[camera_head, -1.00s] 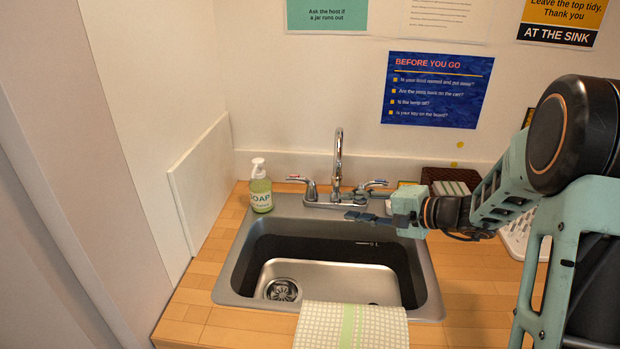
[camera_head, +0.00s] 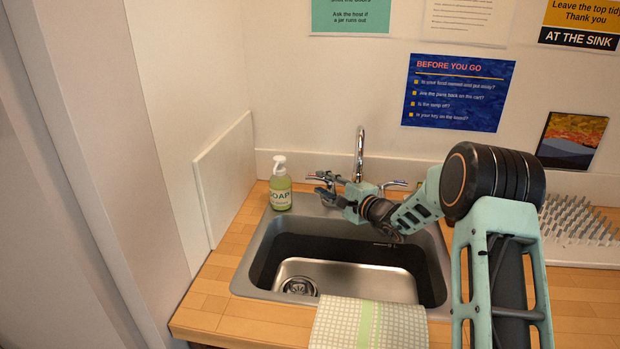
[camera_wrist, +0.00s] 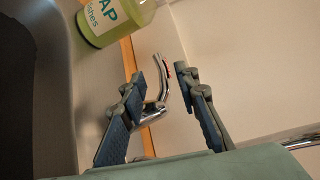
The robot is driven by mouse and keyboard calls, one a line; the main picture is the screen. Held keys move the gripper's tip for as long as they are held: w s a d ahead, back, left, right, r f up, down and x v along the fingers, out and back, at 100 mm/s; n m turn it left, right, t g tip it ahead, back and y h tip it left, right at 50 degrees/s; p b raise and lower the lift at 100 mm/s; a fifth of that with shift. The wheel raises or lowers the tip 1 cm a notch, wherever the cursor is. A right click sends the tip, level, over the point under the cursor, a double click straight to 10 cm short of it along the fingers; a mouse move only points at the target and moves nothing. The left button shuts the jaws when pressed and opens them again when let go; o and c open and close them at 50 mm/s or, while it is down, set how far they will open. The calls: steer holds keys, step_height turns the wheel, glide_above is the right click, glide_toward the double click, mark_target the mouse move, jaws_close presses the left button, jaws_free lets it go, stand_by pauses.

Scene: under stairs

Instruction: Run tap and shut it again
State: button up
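The chrome tap spout (camera_head: 359,150) rises behind the sink (camera_head: 263,240), with its right lever (camera_head: 396,183) visible. My gripper (camera_head: 321,184) is at the tap's left lever, which it mostly hides in the head view. In the wrist view the left lever (camera_wrist: 163,82), with a red mark, stands between the two spread fingers of my gripper (camera_wrist: 162,88). The fingers are open on either side of it; I cannot tell whether either touches it. No water stream is visible from the spout, though my arm hides part of the area below it.
A green soap bottle (camera_head: 280,195) stands left of the gripper, and shows close in the wrist view (camera_wrist: 112,18). A checked towel (camera_head: 345,325) hangs over the sink's front edge. A drying rack (camera_head: 580,225) is at right. A white panel (camera_head: 226,180) bounds the left.

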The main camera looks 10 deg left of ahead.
mark_target(315, 179)
steer(key=x, duration=0.6)
steer(key=shift+s+p, duration=0.1)
steer(key=shift+p, duration=0.2)
jaws_close()
